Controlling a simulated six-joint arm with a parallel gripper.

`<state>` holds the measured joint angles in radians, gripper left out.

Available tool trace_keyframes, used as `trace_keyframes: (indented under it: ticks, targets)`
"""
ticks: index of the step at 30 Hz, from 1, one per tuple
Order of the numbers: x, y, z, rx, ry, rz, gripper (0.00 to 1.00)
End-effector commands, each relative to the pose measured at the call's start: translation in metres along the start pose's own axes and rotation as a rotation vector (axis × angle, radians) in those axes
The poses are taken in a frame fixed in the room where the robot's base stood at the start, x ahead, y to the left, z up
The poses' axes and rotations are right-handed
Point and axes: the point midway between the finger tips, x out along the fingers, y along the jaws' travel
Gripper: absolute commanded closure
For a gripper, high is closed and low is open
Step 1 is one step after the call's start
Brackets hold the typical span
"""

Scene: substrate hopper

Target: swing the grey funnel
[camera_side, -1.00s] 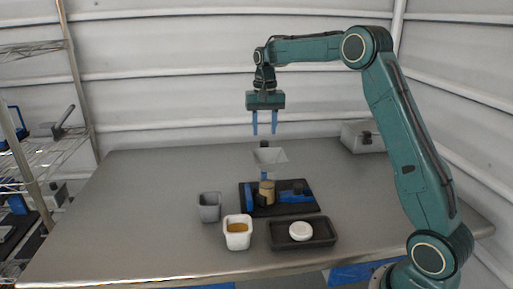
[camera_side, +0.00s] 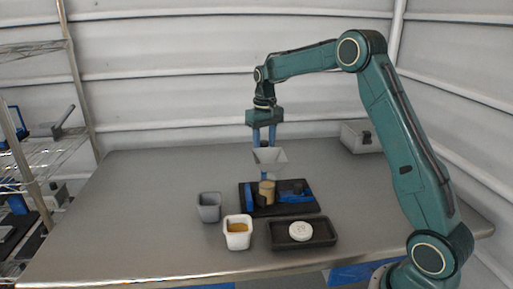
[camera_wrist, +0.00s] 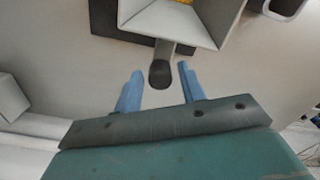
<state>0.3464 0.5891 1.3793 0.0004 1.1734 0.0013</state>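The grey funnel (camera_side: 270,157) stands above a tan cylinder (camera_side: 267,190) on a black base plate (camera_side: 305,206). In the wrist view the funnel (camera_wrist: 180,25) shows at the top, with its mouth partly cut off. A short arm with a dark rounded knob (camera_wrist: 160,75) sticks out from it towards me. My gripper (camera_side: 265,150) points down behind the funnel. In the wrist view my gripper (camera_wrist: 160,70) is open, with one blue finger on each side of the knob and gaps left between. The fingertips are partly hidden by the funnel in the side view.
A white pot (camera_side: 238,241) with yellow-brown contents, a grey cup (camera_side: 208,214) and a black tray (camera_side: 320,240) holding a white round lid (camera_side: 300,230) stand in front. A grey box (camera_side: 360,135) stands at the back right. The table's left side is clear.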

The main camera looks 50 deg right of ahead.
Motion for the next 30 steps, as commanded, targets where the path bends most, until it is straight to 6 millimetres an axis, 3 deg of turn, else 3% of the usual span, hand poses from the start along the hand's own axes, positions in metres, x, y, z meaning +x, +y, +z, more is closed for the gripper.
trace_keyframes:
  ticks: [30]
  targets:
    - [-0.0001,0.0,0.0,-0.792,0.0,0.0,0.6]
